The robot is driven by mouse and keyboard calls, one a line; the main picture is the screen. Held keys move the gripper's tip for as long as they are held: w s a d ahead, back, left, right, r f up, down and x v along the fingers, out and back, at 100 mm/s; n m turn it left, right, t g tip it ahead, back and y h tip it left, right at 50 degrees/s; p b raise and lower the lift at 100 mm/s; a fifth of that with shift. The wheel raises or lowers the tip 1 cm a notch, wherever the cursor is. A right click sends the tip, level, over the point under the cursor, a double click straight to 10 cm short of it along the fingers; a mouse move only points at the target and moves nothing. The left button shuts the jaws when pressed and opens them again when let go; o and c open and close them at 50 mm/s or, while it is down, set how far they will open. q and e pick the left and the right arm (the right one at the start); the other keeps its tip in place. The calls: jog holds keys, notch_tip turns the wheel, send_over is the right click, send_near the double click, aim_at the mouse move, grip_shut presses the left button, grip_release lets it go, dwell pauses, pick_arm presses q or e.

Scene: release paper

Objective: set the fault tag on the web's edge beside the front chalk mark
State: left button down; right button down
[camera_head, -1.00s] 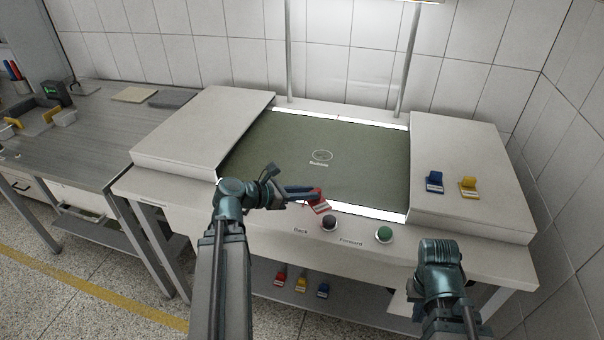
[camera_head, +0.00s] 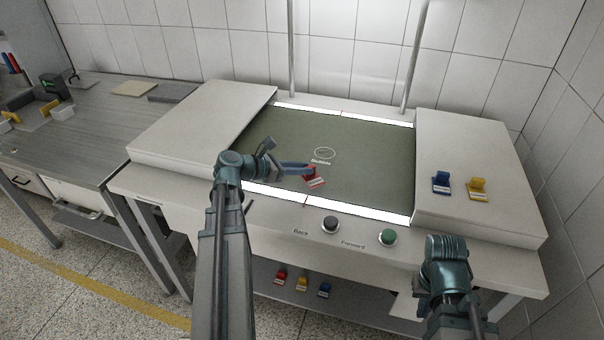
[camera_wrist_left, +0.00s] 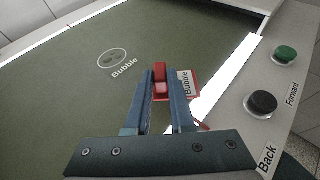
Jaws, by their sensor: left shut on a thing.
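The web (camera_head: 270,130) is the dark green sheet across the table, with bright strips along its front and back edges. A chalk circle (camera_head: 324,153) with the word "Bubble" lies on it; it also shows in the left wrist view (camera_wrist_left: 112,58). My left gripper (camera_head: 309,168) is shut on a red tag (camera_head: 315,183) with a white label reading "Bubble" (camera_wrist_left: 185,84). It holds the tag over the web near its front edge, just in front of the circle. Whether the tag touches the web I cannot tell. My right arm is at the lower right; its fingers are not visible.
A black "Back" button (camera_head: 330,224) and a green "Forward" button (camera_head: 388,237) stand on the front rail. Blue (camera_head: 440,182) and yellow (camera_head: 477,188) tags stand on the right panel. Several tags sit on the shelf below. A side bench (camera_head: 80,140) is at left.

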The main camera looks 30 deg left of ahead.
aim_at(301, 184)
pick_arm(q)
jog(key=shift+w+a+f, duration=0.1)
jog(key=shift+w+a, duration=0.55)
jog(key=shift+w, duration=0.1)
notch_tip(301, 184, down, 3)
jog(key=b, duration=0.3)
jog(key=shift+f, duration=0.1)
jog(key=shift+d+f+b, duration=0.15)
jog(key=shift+f+b, duration=0.1)
jog(key=shift+b, duration=0.15)
jog(key=shift+r, duration=0.1)
jog(key=shift+f, duration=0.2)
jog(key=c, duration=0.8)
grip_release()
jog(key=shift+r, duration=0.1)
